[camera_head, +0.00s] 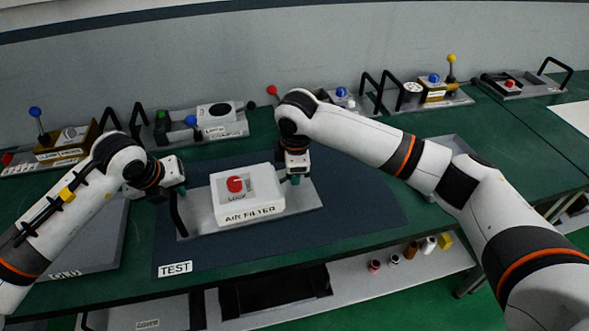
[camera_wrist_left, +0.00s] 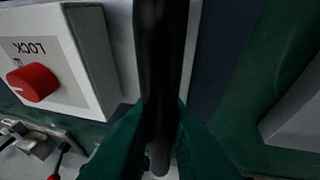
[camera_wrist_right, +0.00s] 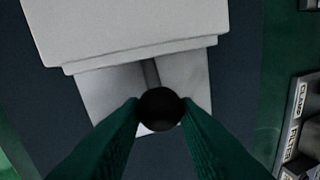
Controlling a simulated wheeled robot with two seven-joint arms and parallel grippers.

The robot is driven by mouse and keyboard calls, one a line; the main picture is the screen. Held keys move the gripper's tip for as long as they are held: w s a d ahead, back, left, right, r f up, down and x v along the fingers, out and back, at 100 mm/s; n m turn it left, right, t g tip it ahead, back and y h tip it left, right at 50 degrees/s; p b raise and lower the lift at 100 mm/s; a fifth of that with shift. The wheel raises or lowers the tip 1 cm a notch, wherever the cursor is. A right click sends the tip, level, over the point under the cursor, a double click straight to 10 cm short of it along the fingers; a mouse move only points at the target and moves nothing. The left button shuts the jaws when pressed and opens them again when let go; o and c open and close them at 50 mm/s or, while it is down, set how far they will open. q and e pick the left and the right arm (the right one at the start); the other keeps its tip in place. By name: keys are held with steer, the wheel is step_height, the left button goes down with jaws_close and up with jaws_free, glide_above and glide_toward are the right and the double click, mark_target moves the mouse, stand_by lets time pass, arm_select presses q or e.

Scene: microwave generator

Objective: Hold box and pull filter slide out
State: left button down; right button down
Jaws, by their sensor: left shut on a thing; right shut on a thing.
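The white air filter box (camera_head: 248,208) stands on a grey base plate (camera_head: 305,199), with a red lock knob (camera_head: 235,184) on top. The box also shows in the left wrist view (camera_wrist_left: 95,60). My left gripper (camera_head: 178,190) is shut on the black handle (camera_head: 178,215) at the plate's left end; the handle runs between its green fingers in the left wrist view (camera_wrist_left: 162,80). My right gripper (camera_head: 296,179) is at the box's right side, its fingers shut on a round black knob (camera_wrist_right: 160,108) just off the box in the right wrist view. Whether the filter slide has moved is unclear.
The plate lies on a dark blue mat (camera_head: 365,215) with a TEST label (camera_head: 175,269), on a green table. Several other units with levers and handles stand along the back, including one with a white top (camera_head: 217,117). The mat's right part is clear.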

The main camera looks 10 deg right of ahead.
arm_select(q)
steer(key=shift+s+a+f, duration=0.1)
steer(key=shift+a+f, duration=0.15)
steer(key=shift+f, duration=0.1)
arm_select(e)
steer(key=d, duration=1.3)
steer(key=shift+w, duration=0.35)
arm_select(q)
steer(key=shift+d, duration=0.1)
arm_select(e)
steer(key=c, duration=1.1)
jaws_free()
steer(key=shift+d, duration=0.15)
steer(key=shift+a, duration=0.2)
steer(key=shift+r, duration=0.25)
step_height(320, 180, up, 11)
steer(key=s, duration=0.2)
steer(key=shift+s+r, duration=0.2)
steer(key=shift+s, duration=0.05)
steer(key=shift+a, duration=0.1)
